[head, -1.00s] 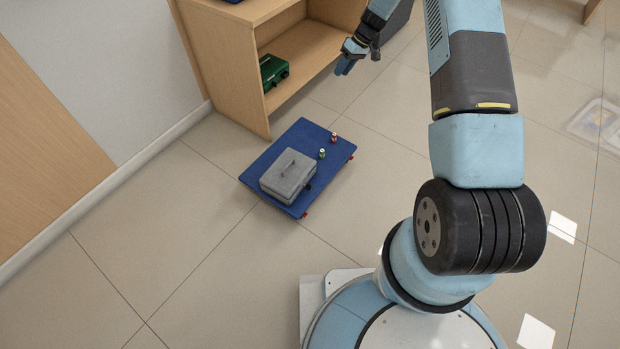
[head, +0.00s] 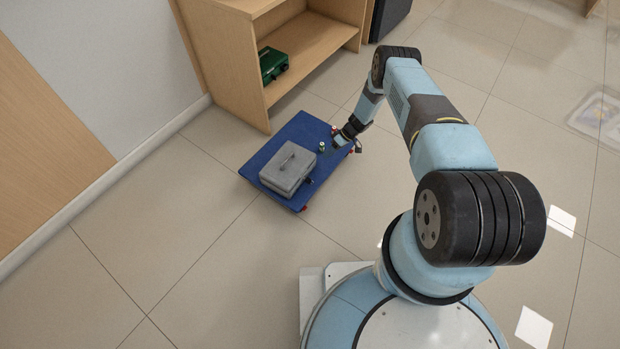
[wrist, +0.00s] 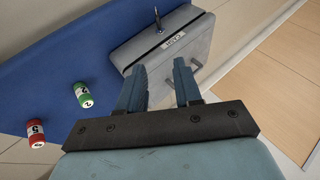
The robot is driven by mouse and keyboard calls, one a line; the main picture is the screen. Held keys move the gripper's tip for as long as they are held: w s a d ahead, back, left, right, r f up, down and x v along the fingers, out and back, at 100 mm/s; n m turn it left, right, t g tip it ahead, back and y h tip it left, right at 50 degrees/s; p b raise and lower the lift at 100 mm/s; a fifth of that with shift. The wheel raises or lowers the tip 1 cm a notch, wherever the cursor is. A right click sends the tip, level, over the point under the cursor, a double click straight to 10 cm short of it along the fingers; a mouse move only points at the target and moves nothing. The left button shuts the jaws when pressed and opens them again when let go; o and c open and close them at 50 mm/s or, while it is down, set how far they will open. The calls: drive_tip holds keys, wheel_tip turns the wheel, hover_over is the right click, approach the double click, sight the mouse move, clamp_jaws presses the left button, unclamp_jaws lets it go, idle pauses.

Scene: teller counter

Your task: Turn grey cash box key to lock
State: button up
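The grey cash box (head: 288,168) sits closed on a blue platform (head: 270,150). A dark handle is on its lid, and a small dark part (head: 308,180) shows on its right side in the head view. In the wrist view the grey cash box (wrist: 160,52) lies just beyond the fingertips, with a label on the lid edge. A small piece (wrist: 196,65) on its front face, partly behind a finger, may be the key; I cannot tell how it is turned. My gripper (wrist: 159,68) is open and empty, apart from the box. It also shows right of the box in the head view (head: 341,139).
A wooden shelf (head: 228,75) holding a green box (head: 273,65) stands behind. The floor in front is clear.

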wheel_tip(320, 180, down, 3)
drive_tip(key=s, duration=0.2)
approach(308, 180)
drive_tip(key=x, duration=0.8)
drive_tip(key=shift+w+d+f, duration=0.1)
drive_tip(key=shift+w+f, duration=0.05)
drive_tip(key=shift+w, duration=0.05)
drive_tip(key=shift+c, duration=0.3)
clamp_jaws()
